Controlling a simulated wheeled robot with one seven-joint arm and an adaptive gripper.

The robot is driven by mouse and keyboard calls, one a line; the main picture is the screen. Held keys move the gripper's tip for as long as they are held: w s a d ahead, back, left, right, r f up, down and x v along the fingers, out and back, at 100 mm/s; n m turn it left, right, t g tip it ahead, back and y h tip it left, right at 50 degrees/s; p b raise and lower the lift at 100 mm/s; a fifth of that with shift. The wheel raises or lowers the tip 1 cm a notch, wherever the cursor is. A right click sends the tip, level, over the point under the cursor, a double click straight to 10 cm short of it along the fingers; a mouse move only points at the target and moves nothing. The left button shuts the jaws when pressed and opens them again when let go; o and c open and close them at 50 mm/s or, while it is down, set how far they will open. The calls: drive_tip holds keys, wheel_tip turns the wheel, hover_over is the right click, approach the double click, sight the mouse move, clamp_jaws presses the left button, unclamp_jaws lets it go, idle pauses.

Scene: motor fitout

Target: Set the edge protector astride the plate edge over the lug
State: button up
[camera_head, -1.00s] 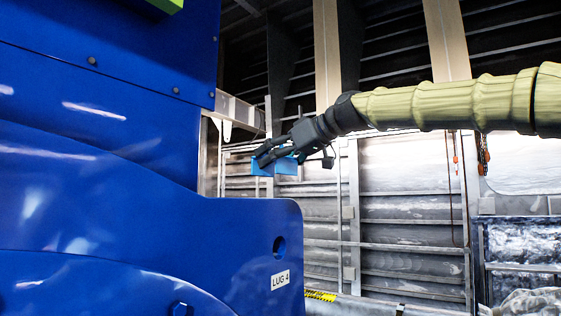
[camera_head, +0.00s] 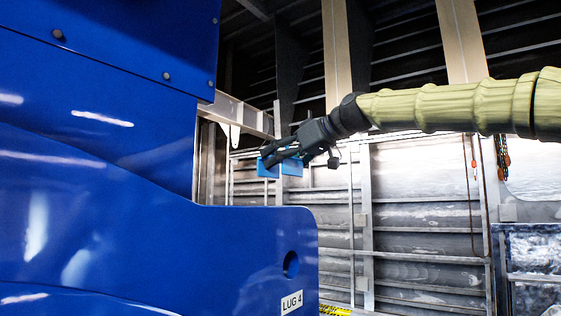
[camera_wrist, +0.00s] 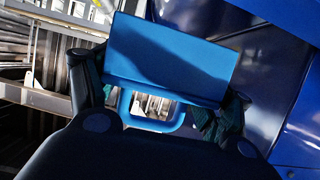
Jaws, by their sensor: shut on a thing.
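The edge protector (camera_head: 292,168) is a light blue folded piece held in my gripper (camera_head: 281,156). In the wrist view the protector (camera_wrist: 170,58) shows a broad flat face, with a blue loop below it between the dark fingers (camera_wrist: 158,98). My gripper is shut on it. The blue plate (camera_head: 245,235) has a rounded corner, a round hole in its lug (camera_head: 291,264) and a "LUG 4" label (camera_head: 291,302). In the head view the protector appears above the plate's top edge, with a gap in the picture. Its depth relative to the plate is unclear.
The large blue motor housing (camera_head: 110,90) rises at the left, close to my gripper's left side in the picture. A grey beam (camera_head: 240,113) and ribbed metal wall (camera_head: 420,235) stand behind. The space right of the plate looks open.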

drive_tip(key=shift+w+d, duration=0.1)
drive_tip(key=shift+d, duration=0.15)
drive_tip(key=shift+w+d+f, duration=0.1)
drive_tip(key=shift+w+f, duration=0.05)
drive_tip(key=shift+f, duration=0.05)
drive_tip(key=shift+s+a+f+b, duration=0.15)
drive_tip(key=shift+f+b, duration=0.25)
drive_tip(key=shift+f, duration=0.15)
drive_tip(key=shift+s+a+f+b, duration=0.1)
drive_tip(key=shift+f+b, duration=0.25)
drive_tip(key=shift+f, duration=0.15)
wheel_tip(320, 180, down, 2)
drive_tip(key=shift+w+d+b, duration=0.1)
drive_tip(key=shift+w+b, duration=0.05)
drive_tip(key=shift+b, duration=0.45)
drive_tip(key=shift+f+b, duration=0.45)
drive_tip(key=shift+f, duration=0.3)
drive_tip(key=shift+p, duration=0.4)
drive_tip(key=shift+f+b, duration=0.85)
drive_tip(key=shift+f, duration=0.45)
drive_tip(key=o, duration=1)
drive_tip(key=shift+o, duration=0.2)
